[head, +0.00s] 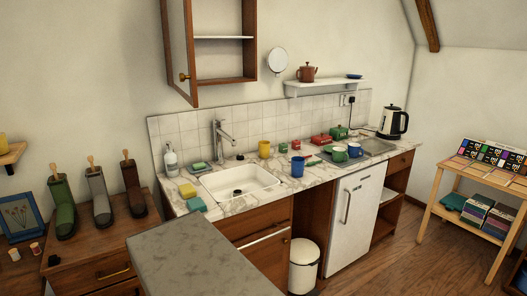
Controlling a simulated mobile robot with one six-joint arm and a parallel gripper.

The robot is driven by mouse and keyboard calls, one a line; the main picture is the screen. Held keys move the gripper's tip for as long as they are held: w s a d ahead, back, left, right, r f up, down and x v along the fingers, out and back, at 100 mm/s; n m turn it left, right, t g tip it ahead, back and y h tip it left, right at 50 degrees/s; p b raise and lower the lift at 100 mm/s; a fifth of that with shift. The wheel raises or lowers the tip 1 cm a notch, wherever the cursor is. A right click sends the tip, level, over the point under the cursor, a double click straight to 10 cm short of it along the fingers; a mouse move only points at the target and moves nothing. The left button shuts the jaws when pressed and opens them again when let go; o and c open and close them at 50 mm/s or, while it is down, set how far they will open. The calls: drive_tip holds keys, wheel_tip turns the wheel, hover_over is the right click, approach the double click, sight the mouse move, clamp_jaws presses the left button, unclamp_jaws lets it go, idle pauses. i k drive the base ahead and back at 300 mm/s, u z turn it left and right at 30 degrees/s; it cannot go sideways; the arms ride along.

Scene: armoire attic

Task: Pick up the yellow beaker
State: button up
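The yellow beaker (264,149) stands upright at the back of the marble-patterned counter (240,208), close to the tiled wall. It is right of the tap and behind the right part of the sink. Nothing covers it in the head view. My gripper is not in view.
The white sink (238,182) and tap (218,132) are left of the beaker. A blue beaker (297,166) stands to its front right. Green and blue mugs (339,154) stand farther right. An open cupboard door (180,50) hangs above. A grey-topped unit (195,255) fills the foreground.

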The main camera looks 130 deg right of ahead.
sight(265, 146)
drive_tip(key=z, duration=0.05)
drive_tip(key=k, duration=2.75)
drive_tip(key=z, duration=4)
drive_tip(key=i, duration=0.1)
drive_tip(key=u, duration=2.6)
drive_tip(key=i, duration=0.2)
drive_tip(key=z, duration=0.05)
